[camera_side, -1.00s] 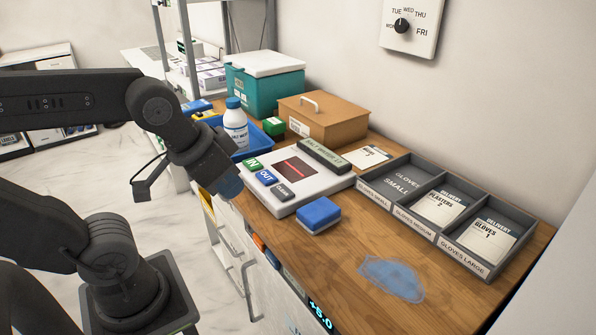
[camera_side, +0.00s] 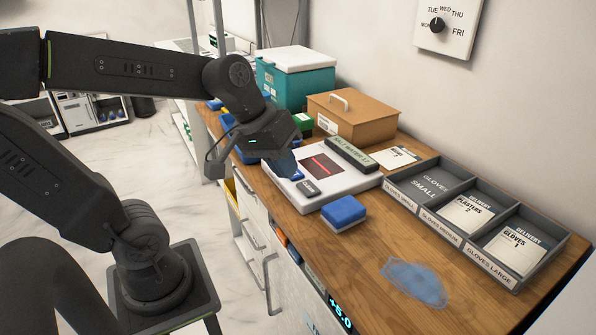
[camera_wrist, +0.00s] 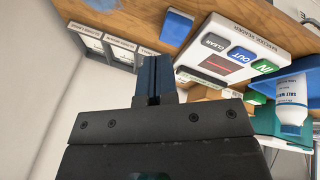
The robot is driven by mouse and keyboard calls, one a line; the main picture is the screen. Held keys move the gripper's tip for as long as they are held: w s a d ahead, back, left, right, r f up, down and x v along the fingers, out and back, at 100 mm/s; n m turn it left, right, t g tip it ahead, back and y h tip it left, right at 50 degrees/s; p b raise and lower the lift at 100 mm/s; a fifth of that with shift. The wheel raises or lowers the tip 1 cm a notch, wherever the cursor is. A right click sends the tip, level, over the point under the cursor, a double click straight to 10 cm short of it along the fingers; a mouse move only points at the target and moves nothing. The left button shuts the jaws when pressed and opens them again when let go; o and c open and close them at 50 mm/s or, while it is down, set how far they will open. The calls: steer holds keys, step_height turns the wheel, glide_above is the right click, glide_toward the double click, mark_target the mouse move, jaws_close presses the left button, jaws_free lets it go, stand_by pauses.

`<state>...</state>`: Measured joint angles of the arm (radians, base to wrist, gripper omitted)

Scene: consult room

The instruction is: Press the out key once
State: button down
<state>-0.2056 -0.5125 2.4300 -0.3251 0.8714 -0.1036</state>
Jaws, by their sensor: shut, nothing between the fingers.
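The blue OUT key (camera_wrist: 237,59) is on a white reader unit (camera_side: 345,187), between the grey CLEAR key (camera_wrist: 215,43) and the green IN key (camera_wrist: 264,66). In the side view the OUT key (camera_side: 298,175) is partly hidden by my gripper (camera_side: 287,166). The IN key is hidden there. My gripper is shut and empty, its blue fingertips above the unit's key row. In the wrist view, my gripper (camera_wrist: 153,78) appears to the left of the keys. I cannot tell whether it touches a key.
A blue sponge-like block (camera_side: 343,211) lies in front of the unit. A divided grey tray (camera_side: 452,213), an orange-brown box (camera_side: 352,118) and a teal box (camera_side: 294,83) stand around it. A white bottle (camera_wrist: 292,98) is near the IN key. A bluish patch (camera_side: 414,283) marks the front of the counter.

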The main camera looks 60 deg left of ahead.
steer(key=w+a+f+n+t+h, duration=0.1)
steer(key=w+a+n+h, duration=0.1)
steer(key=w+a+n, duration=0.55)
steer(key=n+t, duration=0.3)
steer(key=n, duration=0.6)
glide_above(302, 172)
steer(key=s+a, duration=0.1)
steer(key=s, duration=0.1)
step_height(302, 172, down, 3)
steer(key=shift+s+f, duration=0.15)
steer(key=shift+f, duration=0.05)
steer(key=shift+f, duration=4.4)
steer(key=shift+f, duration=0.15)
steer(key=shift+f, duration=0.25)
steer(key=shift+f, duration=0.55)
steer(key=shift+r, duration=1)
